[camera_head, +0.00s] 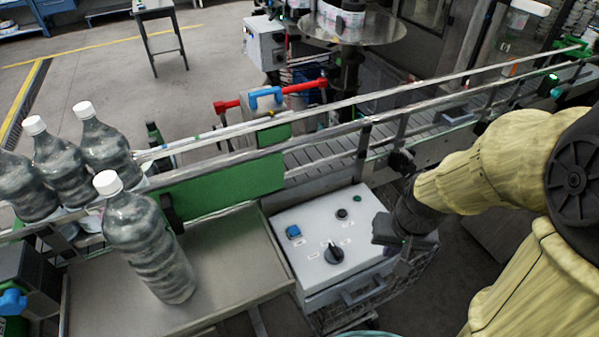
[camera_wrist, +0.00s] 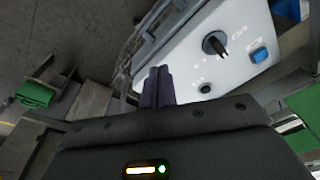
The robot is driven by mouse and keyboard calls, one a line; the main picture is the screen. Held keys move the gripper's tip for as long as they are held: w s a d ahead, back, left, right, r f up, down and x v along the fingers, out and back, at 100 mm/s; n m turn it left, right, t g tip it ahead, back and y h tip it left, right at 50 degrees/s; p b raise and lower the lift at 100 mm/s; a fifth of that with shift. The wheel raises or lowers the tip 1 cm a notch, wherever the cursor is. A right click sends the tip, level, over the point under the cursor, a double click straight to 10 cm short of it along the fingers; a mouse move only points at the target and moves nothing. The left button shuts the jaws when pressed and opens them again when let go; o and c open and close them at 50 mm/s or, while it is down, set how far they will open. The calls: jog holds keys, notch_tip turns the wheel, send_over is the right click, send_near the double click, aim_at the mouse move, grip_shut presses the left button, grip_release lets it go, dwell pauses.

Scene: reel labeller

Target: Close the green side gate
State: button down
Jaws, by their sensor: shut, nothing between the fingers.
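The green side gate (camera_head: 222,182) is a flat green panel standing along the near side of the conveyor, left of the control box. A black handle (camera_head: 172,213) is at its left end, beside a bottle. I cannot tell whether the gate is fully closed. My gripper (camera_head: 384,236) is over the right edge of the control box, well to the right of the gate and apart from it. In the wrist view its dark fingers (camera_wrist: 157,88) are together and empty. A green surface (camera_wrist: 302,139) shows at that view's right edge; I cannot tell if it is the gate.
The white control box (camera_head: 325,240) has a blue button and black knobs; it also shows in the wrist view (camera_wrist: 205,50). A large bottle (camera_head: 146,240) stands on the metal tray (camera_head: 225,295), with several more bottles at left. Rails (camera_head: 330,155) run along the conveyor (camera_head: 330,150).

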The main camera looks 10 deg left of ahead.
jog(key=a+f+y+b, duration=0.1)
jog(key=w+a+f+g+y+b, duration=0.1)
jog(key=a+f, duration=0.1)
jog(key=w+a+f+m+g+y+b, duration=0.1)
jog(key=a+f+y+b, duration=0.1)
jog(key=shift+f, duration=0.1)
jog(key=w+a+y+b, duration=0.1)
jog(key=w+y, duration=0.1)
jog(key=w+a+y+b, duration=0.1)
jog(key=a, duration=0.1)
jog(key=shift+w+a+f+m+y, duration=0.15)
jog(key=shift+w+m+y, duration=0.15)
jog(key=shift+w+y, duration=0.1)
jog(key=w+y+b, duration=0.1)
jog(key=w+a+r+y+b, duration=0.1)
jog(key=w+y, duration=0.1)
jog(key=w+r+t+y+b, duration=0.1)
jog(key=w, duration=0.1)
jog(key=shift+w+a+r, duration=0.1)
jog(key=shift+w+a, duration=0.05)
jog(key=shift+a, duration=0.25)
jog(key=w+d+r+t+y+b, duration=0.2)
jog(key=w+r+t+y, duration=0.1)
jog(key=w+r+y, duration=0.2)
jog(key=shift+w+r+m, duration=0.3)
jog(key=shift+w+r, duration=0.05)
jog(key=shift+w, duration=0.4)
